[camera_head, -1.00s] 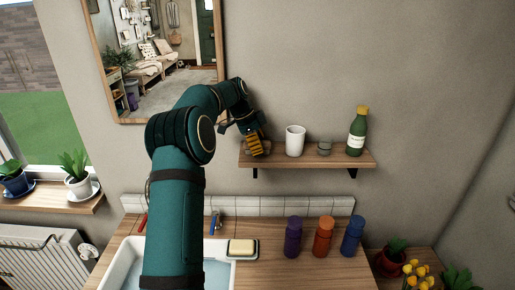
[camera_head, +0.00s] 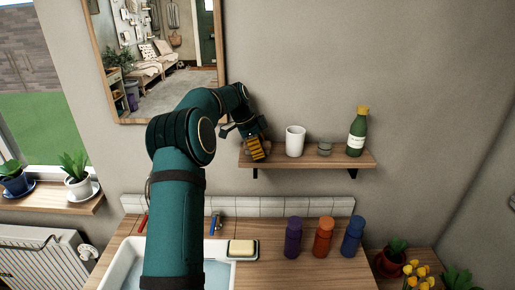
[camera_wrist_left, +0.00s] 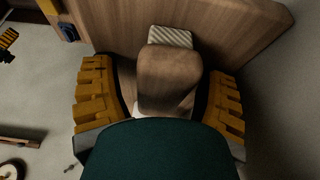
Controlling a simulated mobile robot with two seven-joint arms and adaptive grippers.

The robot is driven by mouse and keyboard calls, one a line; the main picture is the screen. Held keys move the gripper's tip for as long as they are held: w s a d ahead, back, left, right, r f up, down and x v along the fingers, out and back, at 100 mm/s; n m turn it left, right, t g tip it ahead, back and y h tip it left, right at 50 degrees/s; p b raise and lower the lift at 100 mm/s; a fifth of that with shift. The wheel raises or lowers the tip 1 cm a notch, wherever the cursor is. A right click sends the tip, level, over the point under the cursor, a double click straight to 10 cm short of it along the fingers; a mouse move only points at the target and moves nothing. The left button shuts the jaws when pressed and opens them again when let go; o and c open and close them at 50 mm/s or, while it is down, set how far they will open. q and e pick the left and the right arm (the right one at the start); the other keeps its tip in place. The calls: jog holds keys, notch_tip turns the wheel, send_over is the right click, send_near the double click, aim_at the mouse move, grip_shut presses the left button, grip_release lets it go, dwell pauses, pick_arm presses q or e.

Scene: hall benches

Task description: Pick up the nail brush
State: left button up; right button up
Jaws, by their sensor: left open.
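The nail brush (camera_wrist_left: 168,75) has a brown wooden body, with white ribbed bristles showing past its edge in the left wrist view. It lies on the wooden wall shelf (camera_head: 340,158), near the shelf's left end. My left gripper (camera_wrist_left: 160,85) is open, with one yellow finger on each side of the brush and visible gaps between. In the head view my left gripper (camera_head: 256,149) is over the left end of the shelf and hides most or all of the brush. My right gripper is not in view.
A mirror (camera_head: 165,88) hangs at the left. Below are purple, orange and blue bottles (camera_head: 322,237) and a soap dish (camera_head: 242,249).

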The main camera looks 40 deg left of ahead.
pick_arm(q)
grip_shut()
jog(key=shift+r, duration=0.6)
notch_tip(320, 180, up, 9)
jog(key=shift+r+p, duration=0.1)
jog(key=shift+p, duration=0.7)
jog(key=shift+d, duration=0.1)
